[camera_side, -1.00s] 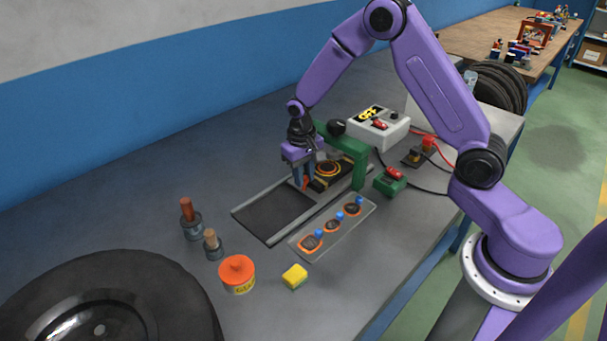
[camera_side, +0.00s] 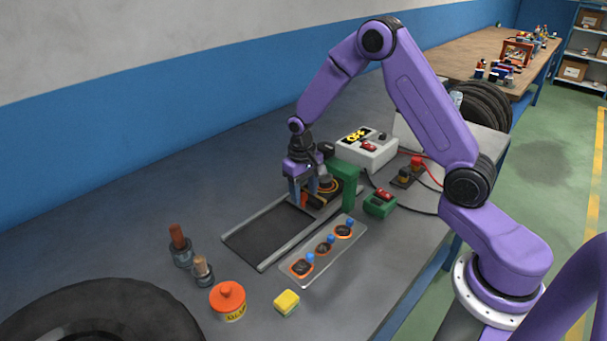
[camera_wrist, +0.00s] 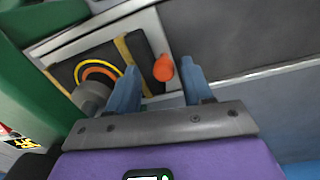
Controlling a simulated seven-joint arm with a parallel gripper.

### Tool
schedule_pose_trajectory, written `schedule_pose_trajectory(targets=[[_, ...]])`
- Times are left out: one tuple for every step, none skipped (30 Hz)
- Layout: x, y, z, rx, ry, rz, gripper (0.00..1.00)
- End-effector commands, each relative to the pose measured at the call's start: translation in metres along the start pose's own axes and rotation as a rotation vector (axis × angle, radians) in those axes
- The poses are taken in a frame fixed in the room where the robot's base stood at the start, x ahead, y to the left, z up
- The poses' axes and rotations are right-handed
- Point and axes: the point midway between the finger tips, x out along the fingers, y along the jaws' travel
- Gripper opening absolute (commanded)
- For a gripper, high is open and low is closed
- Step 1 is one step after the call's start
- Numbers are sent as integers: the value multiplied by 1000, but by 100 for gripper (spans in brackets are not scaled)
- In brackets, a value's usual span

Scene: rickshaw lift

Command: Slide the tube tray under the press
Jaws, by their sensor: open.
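The tube tray (camera_wrist: 92,62) is dark with orange and yellow rings and a yellow strip; it also shows in the side view (camera_side: 316,201). It lies at the press end of the railed track (camera_side: 262,238). The green press (camera_side: 346,186) arches over that end, and a grey press cylinder (camera_wrist: 90,97) hides part of the rings. The tray's orange knob (camera_wrist: 163,68) stands at its near end. My gripper (camera_side: 299,198) is low over the track at the knob. In the wrist view, its blue fingers (camera_wrist: 156,82) are apart, with the knob appearing between them.
A clear strip (camera_side: 322,252) with several orange-and-black patches and blue pegs lies beside the track. A yellow block (camera_side: 286,302), an orange-lidded tin (camera_side: 228,301) and two brown-handled tools (camera_side: 180,247) stand nearer. A grey control box (camera_side: 367,148) and green switch box (camera_side: 380,203) flank the press.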

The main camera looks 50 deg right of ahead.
Motion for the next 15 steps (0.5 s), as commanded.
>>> schedule_pose_trajectory(targets=[[-4,0,-1,0,3,-1,51],[-8,0,-1,0,3,-1,51],[-13,-1,-1,0,4,-1,51],[-18,-1,-1,0,5,-2,51],[-23,-1,-1,0,5,-2,51],[-30,-1,-1,0,6,-2,51],[-36,-1,-1,0,7,-3,51],[-43,-1,-1,0,7,-2,51],[-52,-1,-1,1,7,-2,51],[-58,0,-1,1,8,-3,51],[-64,0,-1,1,7,-2,51],[-73,0,-2,1,7,-2,51],[-79,0,-1,1,8,-2,51],[-86,0,-1,1,7,-2,51],[-94,0,-1,0,7,-2,51]])
